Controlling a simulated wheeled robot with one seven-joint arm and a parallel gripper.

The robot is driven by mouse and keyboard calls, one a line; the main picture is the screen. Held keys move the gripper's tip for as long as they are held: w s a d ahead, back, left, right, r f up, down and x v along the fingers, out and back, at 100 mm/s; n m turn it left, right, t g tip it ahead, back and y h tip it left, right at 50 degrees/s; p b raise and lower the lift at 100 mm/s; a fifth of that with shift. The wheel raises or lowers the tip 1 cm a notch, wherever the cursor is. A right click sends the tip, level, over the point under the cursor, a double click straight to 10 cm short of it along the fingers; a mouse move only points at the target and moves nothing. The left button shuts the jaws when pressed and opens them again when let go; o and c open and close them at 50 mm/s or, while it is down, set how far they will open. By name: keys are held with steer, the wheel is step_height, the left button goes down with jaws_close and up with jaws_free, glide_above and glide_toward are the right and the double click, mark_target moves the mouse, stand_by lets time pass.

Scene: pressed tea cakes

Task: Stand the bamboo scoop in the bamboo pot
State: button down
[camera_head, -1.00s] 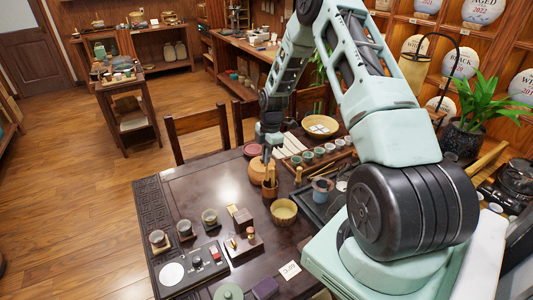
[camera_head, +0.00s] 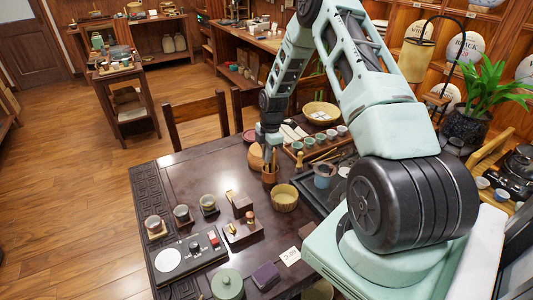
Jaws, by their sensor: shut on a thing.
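The bamboo pot (camera_head: 270,179) stands upright on the dark table, with thin wooden pieces rising from its mouth. My gripper (camera_head: 271,148) is directly above the pot, pointing down. It is shut on a thin piece, likely the bamboo scoop (camera_head: 271,160), which reaches down to the pot's mouth. The fingers and the scoop are very small here. I cannot tell how deep the scoop's lower end is in the pot, as the pot's wall hides it.
A round orange-brown vessel (camera_head: 256,157) is close on the left of the pot. A yellowish bowl (camera_head: 284,198) is just in front. A tray with several cups (camera_head: 309,143) lies to the right. The table's left-centre (camera_head: 190,180) is clear.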

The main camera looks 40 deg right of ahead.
steer(key=shift+f, duration=0.25)
steer(key=c, duration=1.5)
jaws_free()
steer(key=shift+o, duration=0.2)
step_height(320, 180, up, 17)
steer(key=d+b, duration=0.2)
steer(key=b, duration=0.2)
steer(key=shift+s+r, duration=0.2)
steer(key=shift+s, duration=0.05)
steer(key=shift+a, duration=0.1)
